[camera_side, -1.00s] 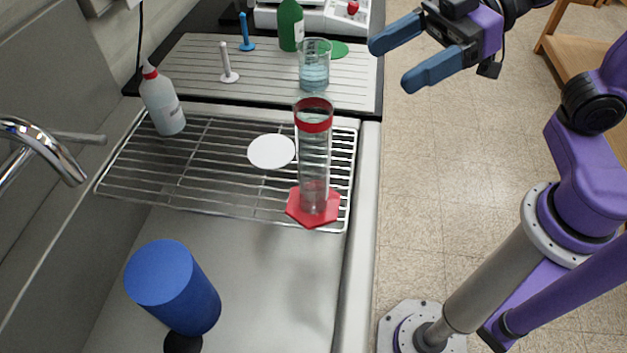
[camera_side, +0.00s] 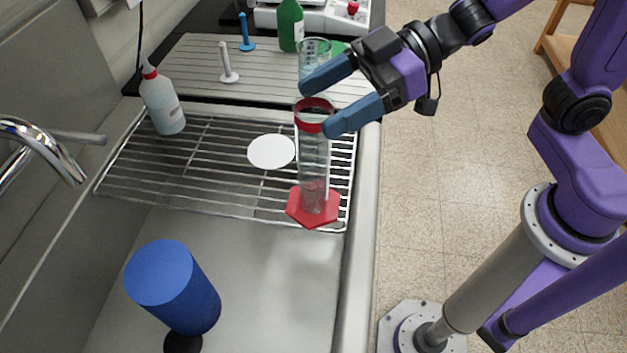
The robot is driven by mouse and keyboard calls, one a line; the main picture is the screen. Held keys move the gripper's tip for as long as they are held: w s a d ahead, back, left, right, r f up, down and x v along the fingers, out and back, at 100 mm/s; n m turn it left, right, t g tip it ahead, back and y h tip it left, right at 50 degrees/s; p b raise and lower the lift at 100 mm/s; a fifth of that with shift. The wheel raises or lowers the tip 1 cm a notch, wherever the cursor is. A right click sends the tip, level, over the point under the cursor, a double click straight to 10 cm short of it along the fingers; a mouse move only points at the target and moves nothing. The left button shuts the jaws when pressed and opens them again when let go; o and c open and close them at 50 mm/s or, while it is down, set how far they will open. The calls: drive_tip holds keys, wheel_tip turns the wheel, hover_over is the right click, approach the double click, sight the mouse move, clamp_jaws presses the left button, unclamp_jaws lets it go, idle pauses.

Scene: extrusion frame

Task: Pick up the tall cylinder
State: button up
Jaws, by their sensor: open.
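The tall cylinder (camera_side: 314,165) is clear glass with a red collar near its top and a red hexagonal foot. It stands upright on the right end of the wire rack (camera_side: 205,198). My gripper (camera_side: 314,109) is open, with its blue fingertips at the height of the cylinder's top. In the picture one finger lies beyond the rim and the other in front of its right side. I cannot tell whether either finger touches the glass. The gripper partly covers the glass beaker (camera_side: 314,50) behind.
A wash bottle (camera_side: 163,100) stands at the rack's left. A white disc (camera_side: 271,151) lies left of the cylinder. A blue cylinder (camera_side: 175,285) stands in the sink at front left. A green bottle (camera_side: 290,25) and small stands are behind. A faucet (camera_side: 40,150) juts in from the left.

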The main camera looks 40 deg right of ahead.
sight(297, 128)
drive_tip(key=a+f, duration=0.2)
drive_tip(key=a, duration=0.1)
drive_tip(key=shift+w+f, duration=0.15)
drive_tip(key=shift+w+a+f, duration=0.2)
drive_tip(key=shift+a+f, duration=0.05)
drive_tip(key=shift+a, duration=0.4)
drive_tip(key=c, duration=1.4)
drive_tip(key=shift+c, duration=0.2)
